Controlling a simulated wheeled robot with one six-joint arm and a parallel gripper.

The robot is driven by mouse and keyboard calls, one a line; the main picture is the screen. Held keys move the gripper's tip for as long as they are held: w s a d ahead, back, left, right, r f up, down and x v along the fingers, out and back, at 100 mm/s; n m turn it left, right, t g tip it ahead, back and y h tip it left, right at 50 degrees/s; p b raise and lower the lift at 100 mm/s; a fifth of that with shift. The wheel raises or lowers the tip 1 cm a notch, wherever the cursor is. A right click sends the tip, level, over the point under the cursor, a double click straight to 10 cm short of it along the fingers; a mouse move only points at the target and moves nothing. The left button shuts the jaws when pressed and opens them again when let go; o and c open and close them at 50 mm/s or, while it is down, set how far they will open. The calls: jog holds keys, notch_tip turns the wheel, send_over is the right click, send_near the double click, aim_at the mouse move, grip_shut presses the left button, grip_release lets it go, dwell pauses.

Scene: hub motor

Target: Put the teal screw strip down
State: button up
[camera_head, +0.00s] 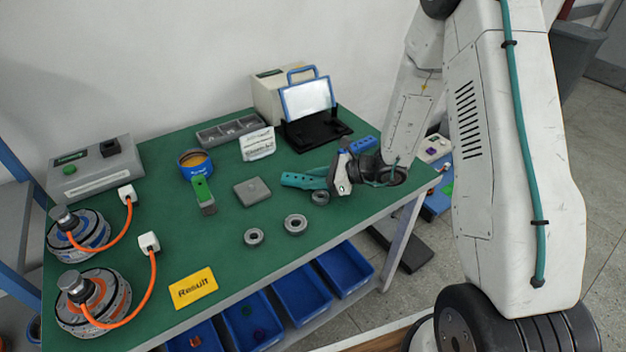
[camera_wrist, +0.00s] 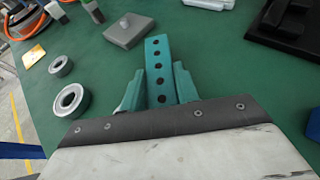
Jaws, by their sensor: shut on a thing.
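The teal screw strip (camera_wrist: 158,60) is a flat bar with a row of dark holes. In the wrist view it sticks out from between the two teal fingers of my gripper (camera_wrist: 158,85), which is shut on it. In the head view the strip (camera_head: 296,180) points left from my gripper (camera_head: 325,176), low over the right part of the green table (camera_head: 225,250). I cannot tell whether the strip touches the table top. Its near end is hidden by the gripper.
A grey block (camera_head: 252,191) lies just left of the strip. Metal rings (camera_head: 295,224) lie in front of it. A black stand (camera_head: 315,130) with a tablet is behind. A yellow Result card (camera_head: 193,287) lies at the front. Green table between these is bare.

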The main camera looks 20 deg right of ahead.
jog(key=shift+f, duration=0.25)
jog(key=o, duration=1)
